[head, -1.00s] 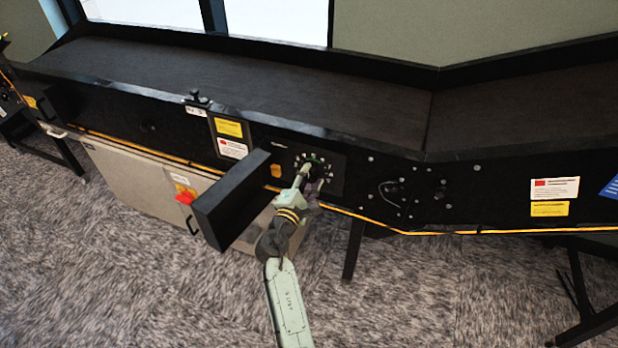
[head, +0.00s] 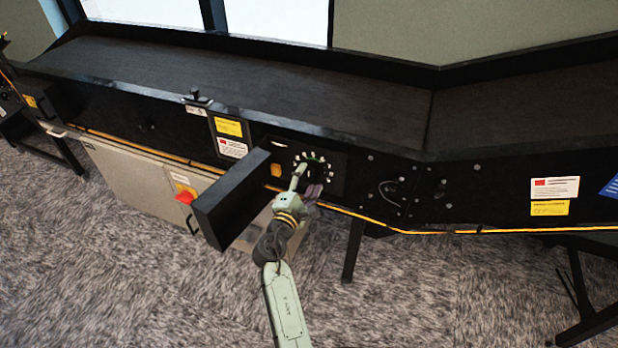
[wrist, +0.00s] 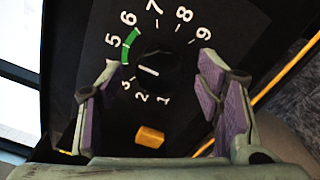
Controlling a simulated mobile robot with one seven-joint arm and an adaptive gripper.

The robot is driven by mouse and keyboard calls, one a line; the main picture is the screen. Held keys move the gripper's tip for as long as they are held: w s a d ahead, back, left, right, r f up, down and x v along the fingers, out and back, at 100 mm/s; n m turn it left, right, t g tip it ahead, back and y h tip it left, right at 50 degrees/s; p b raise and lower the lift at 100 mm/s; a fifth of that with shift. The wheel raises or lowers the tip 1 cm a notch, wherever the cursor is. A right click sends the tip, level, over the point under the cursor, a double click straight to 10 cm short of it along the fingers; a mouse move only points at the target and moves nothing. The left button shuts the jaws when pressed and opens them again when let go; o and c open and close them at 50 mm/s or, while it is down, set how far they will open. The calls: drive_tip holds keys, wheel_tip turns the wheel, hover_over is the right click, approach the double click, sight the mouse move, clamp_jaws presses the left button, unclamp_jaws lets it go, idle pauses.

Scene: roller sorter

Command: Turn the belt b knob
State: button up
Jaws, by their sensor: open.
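The belt b knob is a black round knob (wrist: 152,68) with a white pointer line, at the middle of a dial numbered 1 to 9 in the wrist view. A green arc marks the dial near 5 and 6. The pointer line's end lies toward the low numbers, near 3 and 4. In the head view the dial (head: 318,160) is on the black side panel of the conveyor. My gripper (wrist: 160,95) is open, its purple-padded fingers apart on either side of the dial's lower part, with nothing between them gripped. It also shows in the head view (head: 305,182).
An orange button (wrist: 150,137) is below the dial. A black box-like panel (head: 232,200) juts out left of my gripper. A red switch (head: 185,197) is on the grey cabinet. The floor in front is clear.

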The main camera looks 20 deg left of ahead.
drive_tip(key=s, duration=1)
drive_tip(key=shift+s+a, duration=0.15)
drive_tip(key=shift+s, duration=0.2)
